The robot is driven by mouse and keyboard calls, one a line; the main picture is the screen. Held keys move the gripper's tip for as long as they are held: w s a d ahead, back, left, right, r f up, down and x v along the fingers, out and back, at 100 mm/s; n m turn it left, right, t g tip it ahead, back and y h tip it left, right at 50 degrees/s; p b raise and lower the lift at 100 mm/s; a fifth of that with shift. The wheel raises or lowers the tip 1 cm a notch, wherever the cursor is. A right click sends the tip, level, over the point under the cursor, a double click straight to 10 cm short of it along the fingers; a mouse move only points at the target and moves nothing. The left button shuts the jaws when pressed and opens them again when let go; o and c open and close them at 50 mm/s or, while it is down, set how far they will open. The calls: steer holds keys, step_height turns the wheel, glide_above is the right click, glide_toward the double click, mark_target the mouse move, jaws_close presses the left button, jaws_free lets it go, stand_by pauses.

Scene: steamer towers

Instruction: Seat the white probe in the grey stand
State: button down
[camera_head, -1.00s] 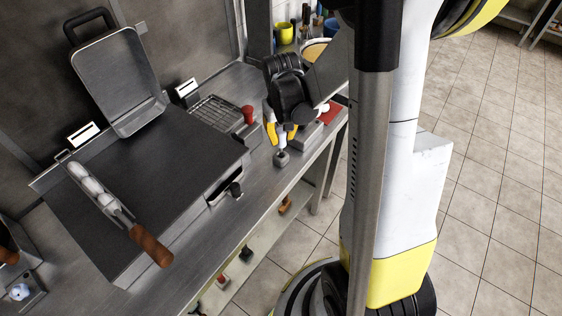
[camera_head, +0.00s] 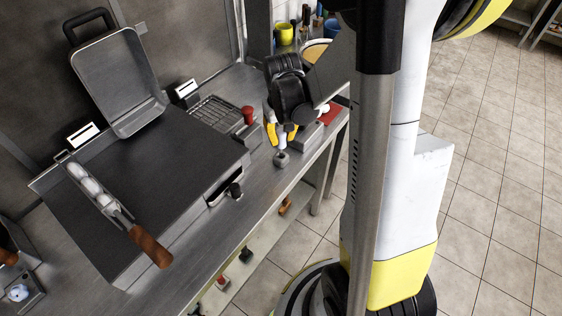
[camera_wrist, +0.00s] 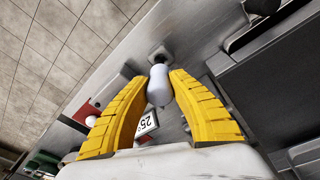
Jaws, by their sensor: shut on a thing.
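The white probe (camera_wrist: 159,88) is held between the yellow fingers of my gripper (camera_wrist: 157,84) in the wrist view. In the head view the white probe (camera_head: 283,142) points down from my gripper (camera_head: 283,132), just above or at the small grey stand (camera_head: 281,159) on the counter. The grey stand also shows beyond the probe's far end in the wrist view (camera_wrist: 160,52). Whether the probe's tip touches the stand or is inside it, I cannot tell.
A dark griddle (camera_head: 150,190) with an open press lid (camera_head: 120,80) fills the counter to the left. A red knob (camera_head: 248,115) stands near my gripper. The counter's front edge is close to the stand.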

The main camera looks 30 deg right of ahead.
mark_target(281, 145)
steer(key=shift+f+b, duration=1.55)
steer(key=shift+f, duration=0.2)
stand_by(1.1)
steer(key=c, duration=1.2)
jaws_free()
steer(key=shift+r, duration=0.15)
step_height(281, 145, up, 12)
steer(key=s, duration=0.1)
steer(key=shift+s+a, duration=0.3)
steer(key=shift+a, duration=0.15)
steer(key=shift+f, duration=0.2)
